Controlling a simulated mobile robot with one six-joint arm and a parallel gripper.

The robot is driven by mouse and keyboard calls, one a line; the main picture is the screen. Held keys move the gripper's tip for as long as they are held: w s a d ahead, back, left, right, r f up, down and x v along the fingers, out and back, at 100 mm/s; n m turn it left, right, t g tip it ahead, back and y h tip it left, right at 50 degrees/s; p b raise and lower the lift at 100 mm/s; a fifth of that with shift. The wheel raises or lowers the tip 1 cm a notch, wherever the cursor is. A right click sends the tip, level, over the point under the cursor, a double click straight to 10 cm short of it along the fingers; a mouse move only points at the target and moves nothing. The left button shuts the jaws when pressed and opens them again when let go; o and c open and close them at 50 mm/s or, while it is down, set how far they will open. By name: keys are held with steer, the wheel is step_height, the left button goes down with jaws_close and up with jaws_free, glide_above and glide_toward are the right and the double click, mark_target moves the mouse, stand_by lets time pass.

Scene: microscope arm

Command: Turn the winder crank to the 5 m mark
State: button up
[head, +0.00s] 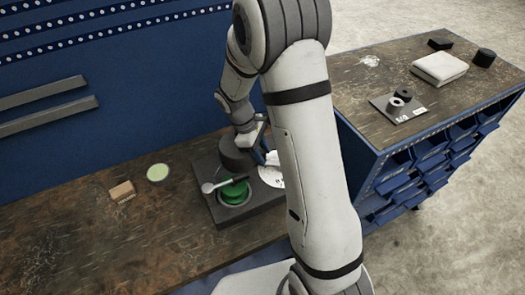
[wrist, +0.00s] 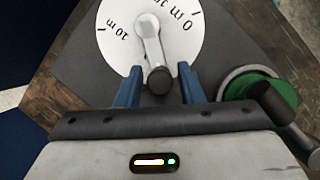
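The winder's white dial (wrist: 118,50) shows in the wrist view with "0 m" on the right and "10 m" on the left, upside down. No 5 m label is readable; the dial's top is cut off. The grey crank (wrist: 150,35) points toward the picture's bottom, ending in a dark knob (wrist: 159,80). My gripper (wrist: 160,88) is open, its blue fingers on either side of the knob with gaps showing. In the head view my gripper (head: 262,155) is beside the dial (head: 270,177), partly hidden by my arm. The crank is not clear there.
A dark cylinder (head: 235,155) stands behind. A brown block (head: 122,191) and a pale green disc (head: 158,172) lie left on the bench. The front-left bench is clear.

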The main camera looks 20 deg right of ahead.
jaws_close()
steer(key=shift+w+d+m, duration=0.15)
steer(key=shift+w+m, duration=0.3)
steer(key=shift+m, duration=0.25)
steer(key=shift+o, duration=1.4)
jaws_free()
steer(key=shift+g, duration=0.3)
steer(key=b+v, duration=0.1)
steer(key=v, duration=0.6)
steer(key=shift+r, duration=0.35)
steer(key=shift+r, duration=0.15)
